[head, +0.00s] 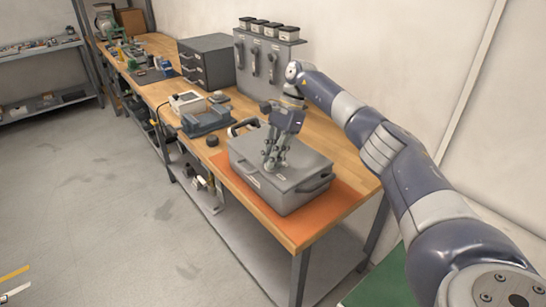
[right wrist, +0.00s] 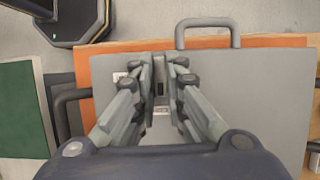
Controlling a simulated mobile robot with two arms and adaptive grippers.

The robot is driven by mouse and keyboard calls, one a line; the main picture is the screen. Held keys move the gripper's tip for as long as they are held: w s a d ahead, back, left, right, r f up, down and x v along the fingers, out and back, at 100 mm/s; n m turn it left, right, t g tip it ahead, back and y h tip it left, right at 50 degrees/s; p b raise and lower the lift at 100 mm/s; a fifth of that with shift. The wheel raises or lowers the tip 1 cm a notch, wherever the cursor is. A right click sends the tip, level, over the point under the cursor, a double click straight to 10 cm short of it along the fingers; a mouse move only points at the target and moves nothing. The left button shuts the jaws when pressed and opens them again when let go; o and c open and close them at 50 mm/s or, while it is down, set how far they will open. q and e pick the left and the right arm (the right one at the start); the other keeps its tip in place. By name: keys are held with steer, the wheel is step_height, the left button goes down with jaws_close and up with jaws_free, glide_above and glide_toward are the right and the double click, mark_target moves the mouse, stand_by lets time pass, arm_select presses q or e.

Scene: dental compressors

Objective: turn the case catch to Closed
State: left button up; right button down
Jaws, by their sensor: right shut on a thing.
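A grey case (head: 281,184) with side handles sits on an orange mat (head: 334,204) on the wooden workbench. Its lid (right wrist: 245,105) fills much of the right wrist view. My right gripper (head: 270,165) points down at the top of the lid, and in the right wrist view its fingers (right wrist: 161,95) are shut on the small dark case catch (right wrist: 160,90). The fingers hide most of the catch, so I cannot tell its setting. Small pale labels show on the lid beside and below the fingertips. My left gripper is in neither view.
A dark blue-grey tray-like holder (head: 205,120), a black round piece (head: 212,141) and a white box (head: 187,102) lie left of the case. Grey drawers (head: 207,61) and a tool panel (head: 268,57) stand behind. Open floor (head: 110,210) lies left of the bench.

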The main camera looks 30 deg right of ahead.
steer(key=c, duration=1.6)
jaws_free()
steer(key=shift+c, duration=0.2)
steer(key=v, duration=1.2)
steer(key=shift+r, duration=0.1)
